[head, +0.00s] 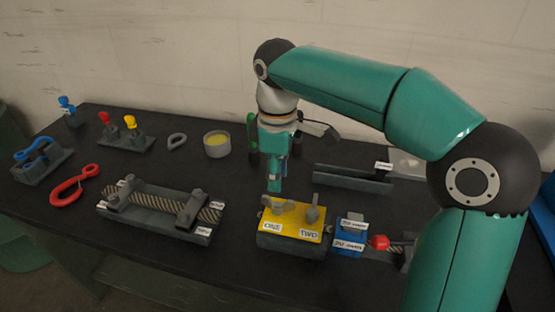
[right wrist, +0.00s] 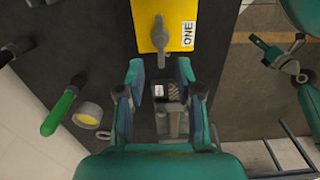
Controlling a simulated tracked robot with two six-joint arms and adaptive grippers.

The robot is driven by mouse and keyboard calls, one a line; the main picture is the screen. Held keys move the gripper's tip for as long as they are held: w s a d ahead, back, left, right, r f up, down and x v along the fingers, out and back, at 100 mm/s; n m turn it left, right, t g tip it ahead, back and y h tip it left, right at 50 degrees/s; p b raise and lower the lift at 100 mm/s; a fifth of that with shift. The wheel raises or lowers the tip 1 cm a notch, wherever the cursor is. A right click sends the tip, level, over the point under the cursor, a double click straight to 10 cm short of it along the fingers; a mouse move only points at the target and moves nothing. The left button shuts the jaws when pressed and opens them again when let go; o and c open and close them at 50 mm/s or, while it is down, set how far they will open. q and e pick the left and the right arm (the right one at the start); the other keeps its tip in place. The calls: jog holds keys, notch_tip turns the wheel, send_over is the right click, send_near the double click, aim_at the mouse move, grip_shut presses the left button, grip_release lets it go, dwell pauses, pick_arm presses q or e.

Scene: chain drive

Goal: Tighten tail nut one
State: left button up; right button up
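Tail nut one is a grey wing nut (head: 278,206) on the yellow-topped block (head: 298,229), beside the label ONE. It also shows on the yellow plate in the right wrist view (right wrist: 158,36). A second wing nut (head: 313,214) stands by the label TWO. My right gripper (head: 274,184) points down just behind and above nut one. In the right wrist view its fingers (right wrist: 160,74) are apart with nothing between them, and nut one lies beyond their tips. A teal part, probably my left gripper (right wrist: 274,52), shows at the right of that view; its state is unclear.
A grey tray (head: 150,228) with clamped rope lies left of the block. A blue block (head: 348,236) and a red-knobbed part (head: 380,242) stand close on its right. A yellow-filled cup (head: 217,144), a red hook (head: 72,186) and a dark channel (head: 350,180) are farther off.

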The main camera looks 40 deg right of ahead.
aim_at(277, 199)
notch_tip(277, 199, up, 4)
jog(key=shift+f, duration=0.15)
dwell(0.6)
